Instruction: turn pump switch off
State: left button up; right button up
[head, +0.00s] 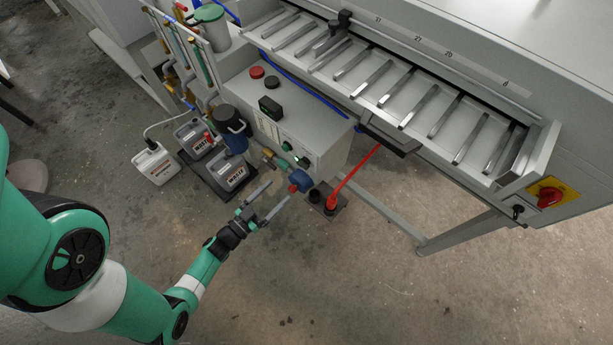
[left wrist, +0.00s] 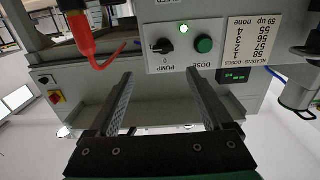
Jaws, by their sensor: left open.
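The pump switch (left wrist: 162,46) is a black knob on the grey front panel in the left wrist view, with "PUMP" and "0" printed by it. In that view a lit green lamp (left wrist: 183,29) is up and right of it, and a green dose button (left wrist: 204,44) is to its right. My left gripper (head: 280,191) is open and empty in front of the control box (head: 325,140) in the head view. In the left wrist view the open fingers (left wrist: 159,57) point toward the panel, with the knob between their tips. I cannot tell the distance to it. My right gripper is not in view.
A red handle (left wrist: 84,38) hangs left of the switch in the left wrist view.

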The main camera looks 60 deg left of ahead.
aim_at(301, 166)
pick_arm(q)
jog(key=b+x, duration=0.1)
jog(key=x, duration=0.2)
jog(key=b+x, duration=0.1)
jog(key=x, duration=0.3)
jog(key=b+x, duration=0.1)
jog(key=x, duration=0.3)
jog(key=shift+w+a+b, duration=0.1)
jog(key=shift+a+b, duration=0.3)
jog(key=shift+w+a, duration=0.15)
jog(key=shift+w, duration=0.15)
grip_shut()
